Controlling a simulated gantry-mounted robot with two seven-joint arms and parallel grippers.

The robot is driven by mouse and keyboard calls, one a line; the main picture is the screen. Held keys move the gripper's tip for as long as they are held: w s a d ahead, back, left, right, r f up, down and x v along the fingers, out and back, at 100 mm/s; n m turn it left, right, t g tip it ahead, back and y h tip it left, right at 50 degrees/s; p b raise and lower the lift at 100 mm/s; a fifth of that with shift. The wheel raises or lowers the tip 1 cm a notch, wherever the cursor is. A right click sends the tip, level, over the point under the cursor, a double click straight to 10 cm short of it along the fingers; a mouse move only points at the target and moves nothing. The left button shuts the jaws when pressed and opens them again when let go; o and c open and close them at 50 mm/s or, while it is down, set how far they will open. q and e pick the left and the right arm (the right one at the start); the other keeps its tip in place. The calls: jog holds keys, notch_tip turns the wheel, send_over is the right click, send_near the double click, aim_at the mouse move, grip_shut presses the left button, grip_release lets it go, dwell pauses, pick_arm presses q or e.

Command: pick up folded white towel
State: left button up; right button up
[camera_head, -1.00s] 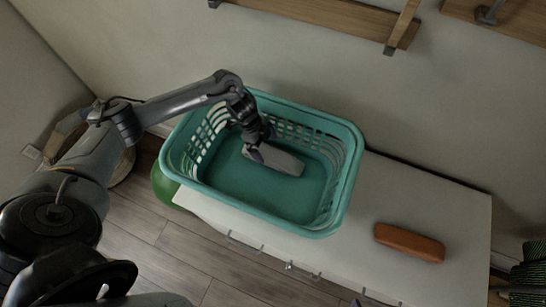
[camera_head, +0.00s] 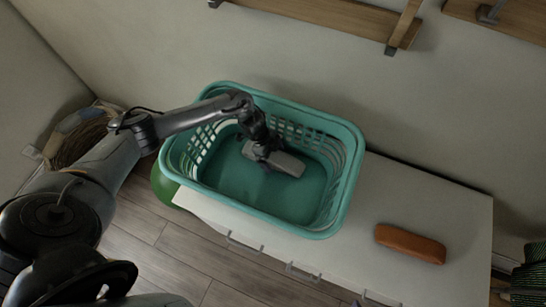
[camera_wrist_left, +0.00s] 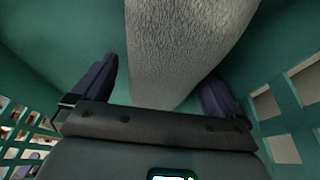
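The folded white towel (camera_head: 288,164) lies on the floor of the teal laundry basket (camera_head: 265,221), looking greyish in the dim light. My left gripper (camera_head: 264,162) reaches down into the basket over the towel and hides part of it. In the left wrist view the textured towel (camera_wrist_left: 190,40) runs between the two spread fingers of the left gripper (camera_wrist_left: 160,75). The fingers are open, one on each side of the towel, with a gap visible at the left finger. Whether the right finger touches the towel is unclear. My right gripper is not in view.
The basket's slotted walls surround the gripper closely. It stands on a white cabinet (camera_head: 440,200) against the wall. A brown oblong object (camera_head: 410,243) lies to the right on the cabinet. A wooden shelf (camera_head: 330,18) is on the wall above. The cabinet top between basket and brown object is clear.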

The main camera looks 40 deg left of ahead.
pick_arm(q)
jog(key=c, duration=1.1)
